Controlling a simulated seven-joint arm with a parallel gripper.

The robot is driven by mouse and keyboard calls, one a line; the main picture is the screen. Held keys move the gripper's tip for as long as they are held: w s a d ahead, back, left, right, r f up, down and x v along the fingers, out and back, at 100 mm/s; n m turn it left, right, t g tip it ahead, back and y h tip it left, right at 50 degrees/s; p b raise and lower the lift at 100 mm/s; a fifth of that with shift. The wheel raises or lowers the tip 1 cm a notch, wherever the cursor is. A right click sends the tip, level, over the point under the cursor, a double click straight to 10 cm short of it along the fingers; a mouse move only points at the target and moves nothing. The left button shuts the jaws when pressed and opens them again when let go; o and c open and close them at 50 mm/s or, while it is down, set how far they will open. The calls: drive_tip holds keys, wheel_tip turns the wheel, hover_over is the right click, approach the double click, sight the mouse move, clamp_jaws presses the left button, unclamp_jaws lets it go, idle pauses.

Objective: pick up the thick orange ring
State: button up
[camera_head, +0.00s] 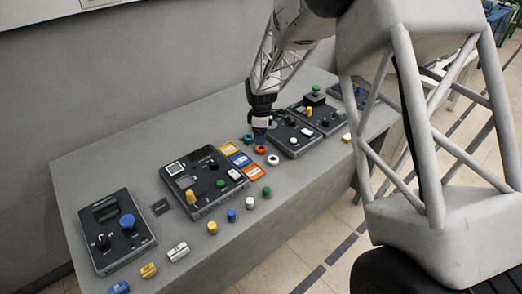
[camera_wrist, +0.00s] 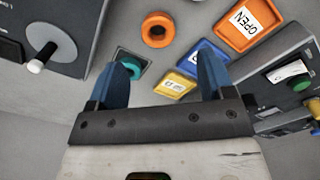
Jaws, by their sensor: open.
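The thick orange ring (camera_wrist: 158,43) lies flat on the grey table, at the top middle of the wrist view, just beyond my fingertips. In the head view the orange ring (camera_head: 261,150) sits just below my gripper (camera_head: 261,136). My gripper's blue fingers (camera_wrist: 169,72) are apart with nothing held between them. The ring is not between the fingers; in the wrist view it shows past them. The gripper's exact height above the table is hard to tell.
A teal ring (camera_wrist: 134,70) on a dark square is partly hidden by my left finger. A white ring (camera_head: 272,160) lies nearby. Blue, yellow and orange labelled trays (camera_head: 240,160) stand beside the rings. Control boxes (camera_head: 292,134) flank this area. Small coloured knobs line the front edge.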

drive_tip(key=shift+f, duration=0.95)
drive_tip(key=shift+w+f, duration=0.15)
drive_tip(key=shift+f, duration=2.45)
drive_tip(key=c, duration=1)
drive_tip(key=shift+r, duration=0.2)
